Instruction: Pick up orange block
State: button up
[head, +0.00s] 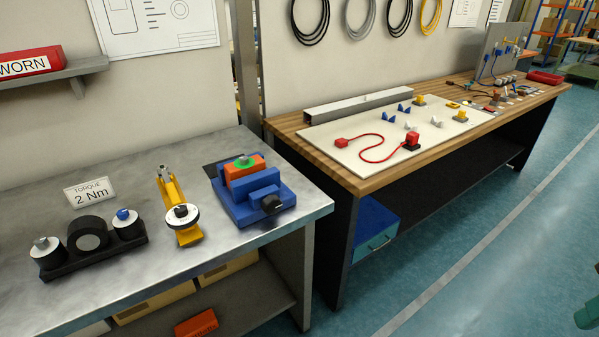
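An orange block (245,173) sits in a blue vise (250,204) near the right end of the grey metal bench. A green ring with a small metallic piece in it (243,162) is on the block's top. The vise's blue jaw hides the lower front of the block. The vise has a black knob (271,203) at its front. My gripper is not in view.
Left of the vise stand a yellow fixture with a round dial (182,215), a black holder with cylinders (92,246) and a "TORQUE 2 Nm" card (90,192). An orange-red box (196,322) lies on the lower shelf. A wooden bench (365,182) stands right; open floor (480,200) lies beyond.

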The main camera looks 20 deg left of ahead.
aim_at(232, 173)
jog(key=z, duration=2.7)
jog(key=k, duration=1.7)
jog(key=u, duration=2.6)
